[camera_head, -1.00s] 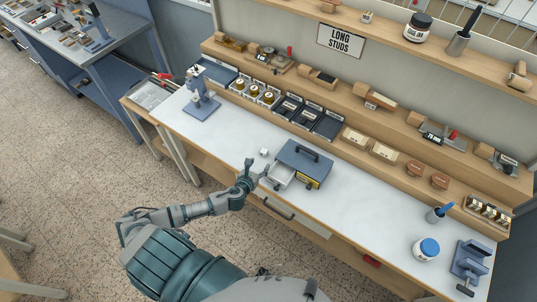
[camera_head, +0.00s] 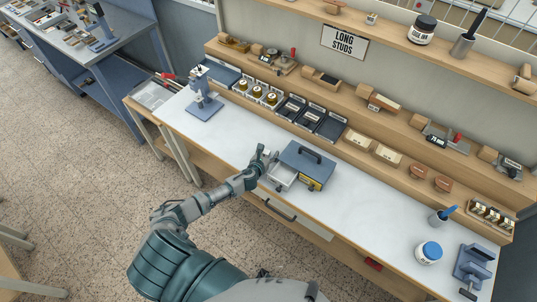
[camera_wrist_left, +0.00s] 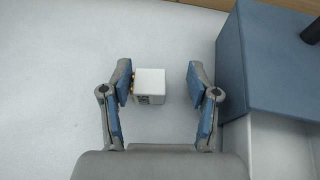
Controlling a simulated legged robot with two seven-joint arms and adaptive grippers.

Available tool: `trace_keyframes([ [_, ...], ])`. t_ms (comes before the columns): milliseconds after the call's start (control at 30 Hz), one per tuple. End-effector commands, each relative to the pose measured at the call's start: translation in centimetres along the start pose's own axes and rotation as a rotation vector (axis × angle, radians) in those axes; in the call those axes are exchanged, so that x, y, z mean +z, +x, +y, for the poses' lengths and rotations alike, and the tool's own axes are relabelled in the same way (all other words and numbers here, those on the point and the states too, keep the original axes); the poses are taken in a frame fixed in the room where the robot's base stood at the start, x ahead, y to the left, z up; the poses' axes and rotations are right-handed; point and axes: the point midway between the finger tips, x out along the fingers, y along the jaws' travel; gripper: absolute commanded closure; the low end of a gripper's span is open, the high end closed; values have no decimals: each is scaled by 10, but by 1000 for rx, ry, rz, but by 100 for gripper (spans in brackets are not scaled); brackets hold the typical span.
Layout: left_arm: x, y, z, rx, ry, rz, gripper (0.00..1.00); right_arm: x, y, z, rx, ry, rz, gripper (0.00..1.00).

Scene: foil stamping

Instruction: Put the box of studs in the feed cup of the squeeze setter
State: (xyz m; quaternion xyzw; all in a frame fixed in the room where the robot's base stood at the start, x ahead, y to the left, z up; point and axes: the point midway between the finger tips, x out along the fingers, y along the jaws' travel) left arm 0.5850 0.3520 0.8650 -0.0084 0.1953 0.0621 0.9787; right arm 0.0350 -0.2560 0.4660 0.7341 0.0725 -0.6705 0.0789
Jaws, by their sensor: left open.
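A small white box (camera_wrist_left: 150,82) with a dark printed mark stands on the white bench top. In the left wrist view it lies between the two fingers of my open left gripper (camera_wrist_left: 158,88). It is close to the left finger, and I cannot tell whether they touch; a clear gap separates it from the right finger. In the head view my left gripper (camera_head: 264,156) is low over the bench, largely hiding the box. A blue-grey upright press (camera_head: 203,100) stands at the bench's left end and a blue clamp-like device (camera_head: 472,265) at its right; I cannot tell which is the squeeze setter. My right gripper is not in view.
Right beside my left gripper stands a blue cabinet (camera_head: 318,161) with a handle and an open pale drawer (camera_head: 284,175). Several trays and boxes line the shelf behind. A blue-lidded jar (camera_head: 428,253) stands farther right. Bench between press and gripper is clear.

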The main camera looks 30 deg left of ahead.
Motion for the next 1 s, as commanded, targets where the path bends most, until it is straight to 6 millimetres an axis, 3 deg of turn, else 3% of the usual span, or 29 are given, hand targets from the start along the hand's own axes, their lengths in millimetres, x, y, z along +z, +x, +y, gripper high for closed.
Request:
trace_keyframes([
  [33, 0, 0, 1, 1, 0, 1, 40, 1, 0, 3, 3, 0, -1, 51],
  [267, -1, 1, 3, 1, -2, 1, 96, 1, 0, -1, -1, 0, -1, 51],
  [500, -2, 0, 0, 2, 2, 4, 100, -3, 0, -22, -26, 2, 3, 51],
  [667, 4, -2, -2, 2, 4, 3, 100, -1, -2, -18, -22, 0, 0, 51],
  [1000, 67, -28, 1, 0, 3, -3, 100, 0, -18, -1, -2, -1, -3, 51],
])
